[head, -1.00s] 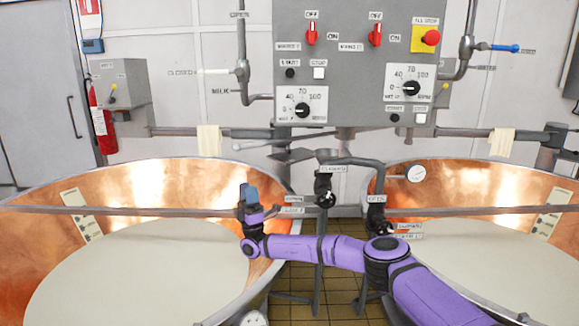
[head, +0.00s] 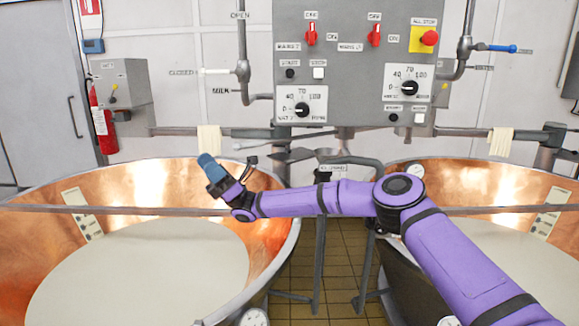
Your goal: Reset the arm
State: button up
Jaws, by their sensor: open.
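My purple arm reaches in from the lower right in the head view. My gripper (head: 207,163), with blue-grey fingers, is at the arm's left end. It shows in front of the right part of the left copper vat (head: 268,200), near its back rim, and points up and to the left. Nothing shows between the fingers. The arm's elbow and forearm hide part of the gap between the vats and the valves there.
The right copper vat (head: 450,182) holds pale liquid, as does the left one. A grey control panel (head: 345,62) with red switches and dials stands behind. A horizontal rail (head: 110,209) crosses the left vat. A tiled floor gap (head: 343,265) lies between the vats.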

jog(key=s+d+r+n+t+h, duration=0.25)
jog(key=s+n+t+h, duration=0.35)
jog(key=s+h, duration=0.85)
jog(key=s+d+r+n+t+h, duration=0.1)
jog(key=s+d+t+h, duration=0.35)
jog(key=d, duration=1.05)
jog(key=s+d+r+n+t+h, duration=0.1)
jog(key=s+d+t, duration=0.6)
jog(key=d, duration=0.8)
jog(key=s+d+t+h, duration=0.1)
jog(key=s+d+t, duration=0.2)
jog(key=d, duration=0.6)
jog(key=s+d+t+h, duration=0.1)
jog(key=s+d+t, duration=0.2)
jog(key=s+d, duration=0.5)
jog(key=shift+d+r+n+h, duration=0.3)
jog(key=shift+d+r+h, duration=0.05)
jog(key=shift+r+h, duration=0.05)
jog(key=shift+s, duration=0.1)
